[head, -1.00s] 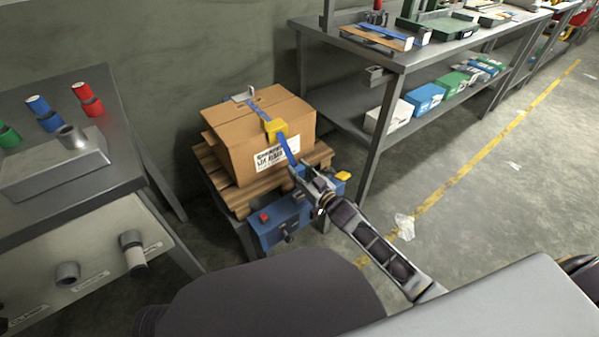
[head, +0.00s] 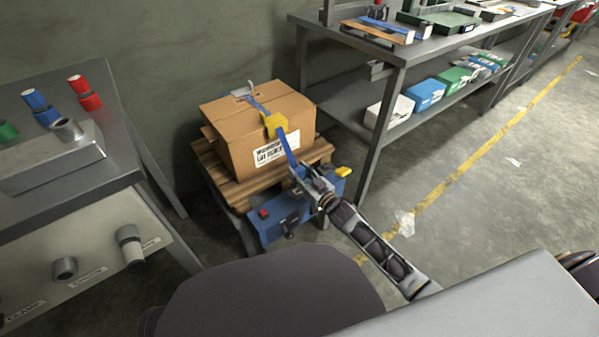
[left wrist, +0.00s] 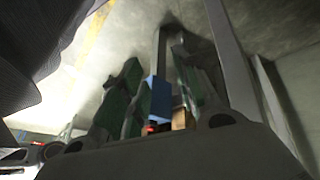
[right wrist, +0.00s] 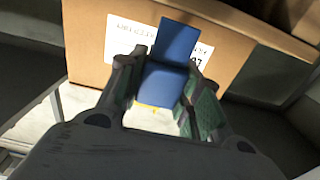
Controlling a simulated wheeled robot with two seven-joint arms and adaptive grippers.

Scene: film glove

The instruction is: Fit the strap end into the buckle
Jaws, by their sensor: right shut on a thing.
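A blue strap (head: 288,147) lies over the top of a cardboard box (head: 235,121) and hangs down its front through a yellow corner piece (head: 274,122). A small grey metal piece (head: 242,90), which looks like the buckle, sits at the strap's far end on the box top. My right gripper (head: 302,178) is shut on the strap just in front of the box. In the right wrist view the strap (right wrist: 170,82) stands between the fingers, with the box label behind. My left gripper (left wrist: 160,100) shows only in its wrist view, fingers apart; no strap is visible between them.
The box rests on a wooden pallet (head: 224,182). A blue unit (head: 282,216) with a red button is below it, near my right gripper. A grey bench (head: 60,205) stands left, a shelved workbench (head: 385,58) right. The floor at right is open.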

